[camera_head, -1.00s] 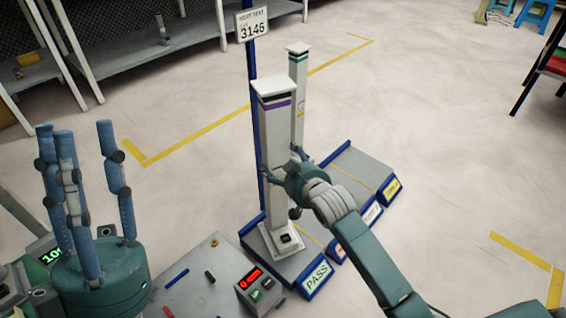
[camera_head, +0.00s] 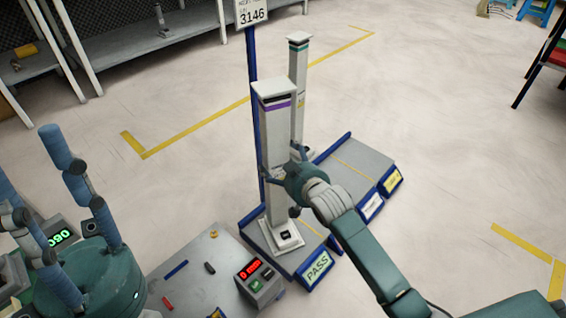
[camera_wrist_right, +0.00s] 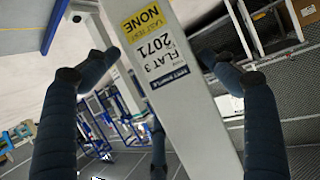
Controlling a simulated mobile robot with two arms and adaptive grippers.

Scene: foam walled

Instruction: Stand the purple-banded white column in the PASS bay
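The purple-banded white column (camera_head: 276,130) stands upright in the head view. Its foot (camera_head: 278,237) appears to rest on the grey floor of the PASS bay (camera_head: 262,237), behind the green PASS label (camera_head: 317,268). My right gripper (camera_head: 285,180) is around the column's lower half, with fingers on both sides. In the right wrist view, the fingers (camera_wrist_right: 158,60) bend in to the edges of the labelled column (camera_wrist_right: 185,95); exact contact is hard to see. My left gripper (camera_head: 55,215) is at the left, fingers spread and empty.
Other bays (camera_head: 360,160) lie to the right. A blue post (camera_head: 252,75) with a 3146 sign is behind. A red-display box (camera_head: 260,282) stands near the PASS bay's front left.

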